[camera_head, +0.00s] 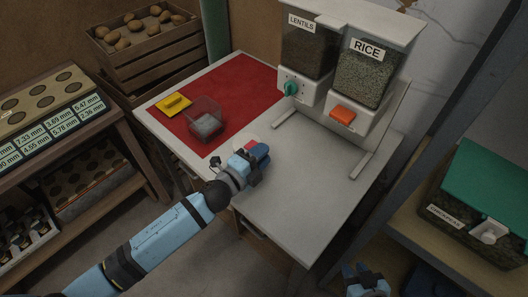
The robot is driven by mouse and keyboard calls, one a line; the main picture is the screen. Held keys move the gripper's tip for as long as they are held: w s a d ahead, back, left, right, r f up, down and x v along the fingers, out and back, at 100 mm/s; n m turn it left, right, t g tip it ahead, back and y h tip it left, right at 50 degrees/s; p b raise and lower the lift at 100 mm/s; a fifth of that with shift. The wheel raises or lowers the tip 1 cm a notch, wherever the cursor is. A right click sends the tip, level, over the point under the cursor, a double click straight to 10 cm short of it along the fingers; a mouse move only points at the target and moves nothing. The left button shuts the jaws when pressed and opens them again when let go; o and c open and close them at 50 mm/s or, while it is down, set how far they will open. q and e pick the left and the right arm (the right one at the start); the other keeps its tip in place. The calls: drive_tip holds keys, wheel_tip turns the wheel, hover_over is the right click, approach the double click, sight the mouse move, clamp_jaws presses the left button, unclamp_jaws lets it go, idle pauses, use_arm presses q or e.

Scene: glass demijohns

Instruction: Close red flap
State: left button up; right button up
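The orange-red flap (342,115) is at the outlet of the RICE dispenser (366,78), on the right of the double dispenser. Whether it is open or shut is hard to tell. My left gripper (259,153) is above the front left part of the white tabletop, well to the lower left of the flap and apart from it. A small red and white patch shows beside its fingers; I cannot tell what it is. My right gripper (364,275) is at the bottom edge, partly cut off, far below the flap. The finger gaps of both grippers are unclear.
The LENTILS dispenser (309,50) has a green knob (291,88). A clear container (205,119) and a yellow object (174,104) are on the red mat (235,89). The white tabletop (308,190) is clear. A green-lidded bin (490,190) stands right.

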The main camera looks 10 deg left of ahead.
use_arm(q)
drive_tip(key=b+v, duration=0.1)
drive_tip(key=v, duration=1.1)
drive_tip(key=shift+s+a, duration=0.15)
drive_tip(key=shift+s, duration=0.15)
